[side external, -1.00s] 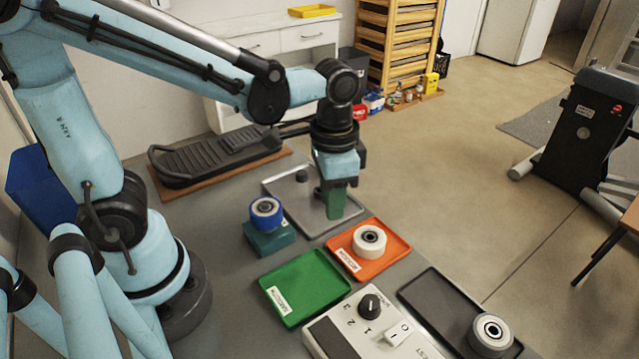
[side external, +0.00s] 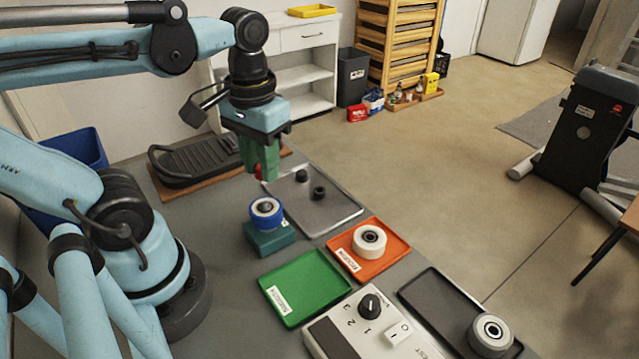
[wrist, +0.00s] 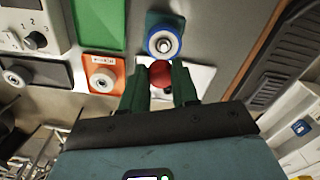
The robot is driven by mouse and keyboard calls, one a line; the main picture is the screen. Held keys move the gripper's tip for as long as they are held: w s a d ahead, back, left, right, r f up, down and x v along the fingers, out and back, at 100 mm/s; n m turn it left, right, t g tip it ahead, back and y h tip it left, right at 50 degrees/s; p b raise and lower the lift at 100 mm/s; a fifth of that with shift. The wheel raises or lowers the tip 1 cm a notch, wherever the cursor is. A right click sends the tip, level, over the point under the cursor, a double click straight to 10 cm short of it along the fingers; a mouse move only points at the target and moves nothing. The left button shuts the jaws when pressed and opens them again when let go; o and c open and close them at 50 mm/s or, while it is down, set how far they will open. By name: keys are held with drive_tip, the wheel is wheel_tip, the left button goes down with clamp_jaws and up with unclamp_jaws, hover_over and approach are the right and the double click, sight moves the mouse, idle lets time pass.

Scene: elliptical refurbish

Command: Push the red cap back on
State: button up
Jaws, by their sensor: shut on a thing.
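My gripper (side external: 264,165) has green fingers and is shut on the red cap. The red cap (side external: 258,171) shows as a small red spot between the fingers in the side view, and as a round red cap (wrist: 160,74) between the fingertips in the wrist view. The gripper is in the air, beyond and above the blue-rimmed wheel. The blue-rimmed wheel (side external: 266,212) sits on a teal block (side external: 270,240), and its bare grey hub faces up. In the wrist view the wheel (wrist: 163,43) is just above the cap.
A grey metal tray (side external: 340,215) holds two small black pieces. An orange tray (side external: 397,246) holds a white wheel (side external: 369,241). A green tray (side external: 306,288) is empty. A control box (side external: 350,330) and a dark tray (side external: 432,292) with a grey wheel (side external: 491,334) stand nearer.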

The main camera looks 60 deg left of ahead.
sight(263, 205)
drive_tip(key=shift+s+a+n, duration=0.2)
drive_tip(key=shift+s+n, duration=0.05)
drive_tip(key=shift+n, duration=0.05)
drive_tip(key=shift+f, duration=2.85)
drive_tip(key=shift+f, duration=0.65)
drive_tip(key=o, duration=1.1)
drive_tip(key=shift+r, duration=0.15)
wheel_tip(263, 205, up, 12)
drive_tip(key=shift+f, duration=0.1)
